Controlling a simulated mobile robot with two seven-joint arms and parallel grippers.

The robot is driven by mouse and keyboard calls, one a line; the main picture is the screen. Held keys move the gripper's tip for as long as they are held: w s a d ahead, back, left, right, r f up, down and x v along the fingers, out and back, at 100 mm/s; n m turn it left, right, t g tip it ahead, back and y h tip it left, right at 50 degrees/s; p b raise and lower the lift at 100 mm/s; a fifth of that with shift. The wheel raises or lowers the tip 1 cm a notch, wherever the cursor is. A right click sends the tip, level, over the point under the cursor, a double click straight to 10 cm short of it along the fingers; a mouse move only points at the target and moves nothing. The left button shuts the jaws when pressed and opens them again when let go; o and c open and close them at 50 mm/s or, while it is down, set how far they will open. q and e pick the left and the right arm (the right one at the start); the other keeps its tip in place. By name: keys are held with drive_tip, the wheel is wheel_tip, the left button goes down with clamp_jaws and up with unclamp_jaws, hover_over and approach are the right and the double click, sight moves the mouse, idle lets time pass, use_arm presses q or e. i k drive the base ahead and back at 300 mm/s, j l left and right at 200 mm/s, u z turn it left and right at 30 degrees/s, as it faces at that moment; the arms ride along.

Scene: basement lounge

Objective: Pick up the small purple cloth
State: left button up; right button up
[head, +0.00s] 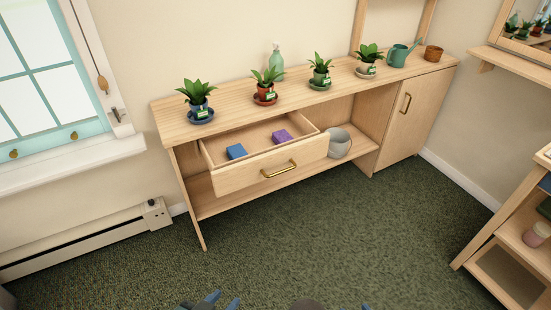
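The small purple cloth (282,136) lies folded inside an open drawer (263,176) of the long wooden cabinet, towards the drawer's right back. A small blue cloth or sponge (236,152) lies to its left in the same drawer, apart from it. My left gripper (222,302) shows only as bluish fingertips at the bottom edge, with a gap between them. It is far from the drawer and nothing shows in it. Of my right gripper (365,306) only a tiny tip shows at the bottom edge, so its state is hidden.
Several potted plants, a green bottle (276,62), a watering can (403,53) and a terracotta pot (433,53) stand on the cabinet top (230,112). A grey bucket (340,142) sits on the shelf below. A wooden shelf unit (489,240) stands at right. The green carpet (310,235) before the drawer is clear.

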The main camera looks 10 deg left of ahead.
sight(281, 136)
drive_tip(key=u, duration=1.35)
drive_tip(key=z, duration=1.2)
drive_tip(key=i+j, duration=0.1)
drive_tip(key=j, duration=0.15)
drive_tip(key=i+j, duration=0.1)
drive_tip(key=j, duration=0.15)
drive_tip(key=i+j+z, duration=0.15)
drive_tip(key=j+z, duration=0.2)
drive_tip(key=i+j+z, duration=0.1)
drive_tip(key=j+z, duration=0.3)
drive_tip(key=i+l+z, duration=0.1)
drive_tip(key=i+z, duration=0.15)
drive_tip(key=i, duration=0.15)
drive_tip(key=i+z, duration=0.25)
drive_tip(key=i, duration=0.15)
